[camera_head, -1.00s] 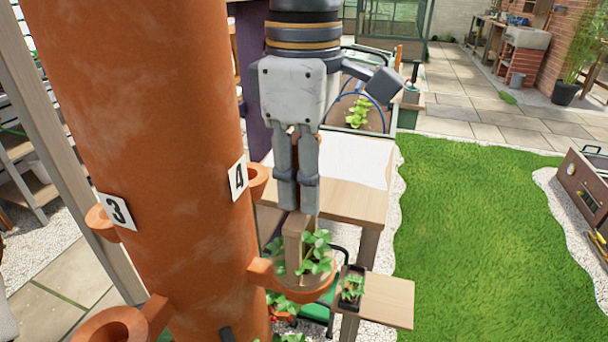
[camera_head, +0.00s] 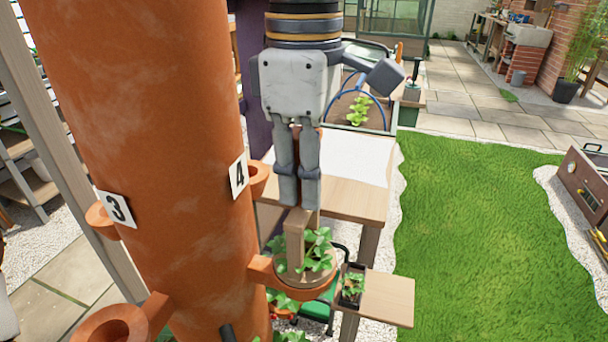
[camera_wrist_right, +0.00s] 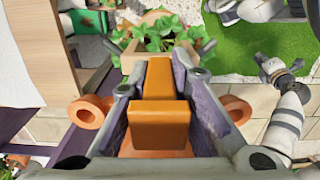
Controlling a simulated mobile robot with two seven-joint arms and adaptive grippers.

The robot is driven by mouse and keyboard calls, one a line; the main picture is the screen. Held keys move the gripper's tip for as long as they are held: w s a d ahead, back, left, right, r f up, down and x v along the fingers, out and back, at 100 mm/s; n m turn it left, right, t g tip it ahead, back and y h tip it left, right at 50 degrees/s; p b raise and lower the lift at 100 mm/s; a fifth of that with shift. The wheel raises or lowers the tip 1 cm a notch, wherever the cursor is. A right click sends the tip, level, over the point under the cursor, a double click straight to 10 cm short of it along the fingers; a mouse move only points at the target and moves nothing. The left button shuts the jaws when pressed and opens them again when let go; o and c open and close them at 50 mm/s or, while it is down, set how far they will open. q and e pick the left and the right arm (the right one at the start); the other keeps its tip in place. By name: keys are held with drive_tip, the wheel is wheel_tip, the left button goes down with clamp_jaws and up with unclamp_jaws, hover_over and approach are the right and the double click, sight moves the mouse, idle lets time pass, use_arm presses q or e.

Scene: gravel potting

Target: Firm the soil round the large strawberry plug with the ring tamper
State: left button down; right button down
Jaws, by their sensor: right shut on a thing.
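My right gripper (camera_head: 299,200) is shut on the upright wooden handle (camera_head: 296,238) of the ring tamper. The handle also shows between the fingers in the right wrist view (camera_wrist_right: 158,122). The tamper's lower end is down at the terracotta cup (camera_head: 262,270) on the tower's side, among the leaves of the large strawberry plug (camera_head: 320,242). The plant also shows beyond the fingers in the right wrist view (camera_wrist_right: 158,36). Leaves and handle hide part of the ring and soil, so I cannot tell whether the ring presses the soil.
The terracotta tower (camera_head: 150,130) stands close on the left, with cups and number plates 3 (camera_head: 115,209) and 4 (camera_head: 239,174). A small black pot with a seedling (camera_head: 352,286) stands on a wooden ledge (camera_head: 388,299) beside the cup. A wooden table (camera_head: 350,203) is behind.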

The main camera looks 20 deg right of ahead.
wheel_tip(320, 180, up, 10)
drive_tip(key=shift+f, duration=0.15)
idle(0.5)
idle(1.0)
